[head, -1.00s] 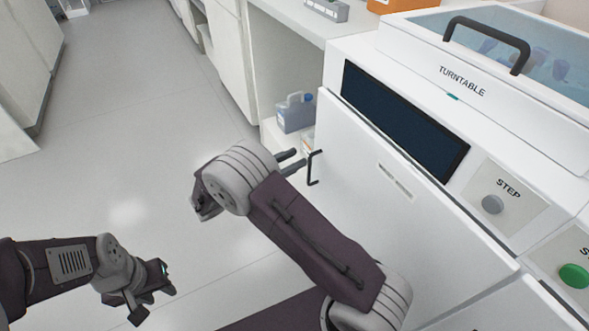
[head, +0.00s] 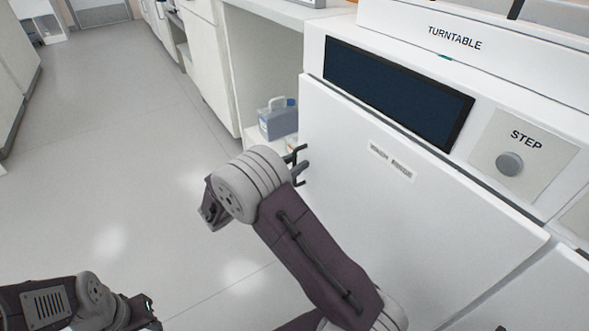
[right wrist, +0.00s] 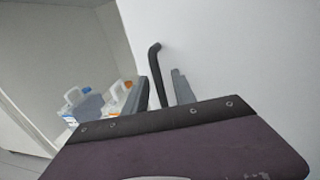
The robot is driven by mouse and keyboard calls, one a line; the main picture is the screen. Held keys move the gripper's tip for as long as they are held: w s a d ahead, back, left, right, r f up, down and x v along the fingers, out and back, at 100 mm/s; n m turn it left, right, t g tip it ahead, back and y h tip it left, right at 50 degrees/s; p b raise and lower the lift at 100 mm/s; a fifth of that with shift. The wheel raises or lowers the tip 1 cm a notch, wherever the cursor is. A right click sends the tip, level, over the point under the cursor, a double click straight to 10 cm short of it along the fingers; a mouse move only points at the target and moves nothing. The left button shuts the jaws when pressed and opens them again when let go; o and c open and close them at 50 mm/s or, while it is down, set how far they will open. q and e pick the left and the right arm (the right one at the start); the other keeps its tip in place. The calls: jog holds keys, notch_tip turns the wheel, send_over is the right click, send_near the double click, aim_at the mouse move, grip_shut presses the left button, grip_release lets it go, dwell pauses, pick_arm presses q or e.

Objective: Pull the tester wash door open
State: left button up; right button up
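The tester's white wash door (head: 400,225) fills the middle right of the head view and looks closed. Its black handle (right wrist: 156,75) stands upright near the door's left edge. My right gripper (head: 298,162) is at the handle. In the right wrist view its two fingers (right wrist: 162,92) stand apart, one on each side of the handle, with a gap visible beside the bar. The fingers look open around the handle. My left gripper (head: 145,312) is low at the left, partly cut off by the bottom edge, away from the door.
A dark screen (head: 395,95) and a STEP button (head: 510,163) sit above the door. A turntable label (head: 455,38) is higher up. A grey-blue jug (head: 278,118) stands in the open bay left of the tester. The floor (head: 110,180) to the left is clear.

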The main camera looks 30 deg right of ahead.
jog(key=shift+d, duration=0.1)
jog(key=shift+c, duration=0.3)
grip_shut()
dwell(1.1)
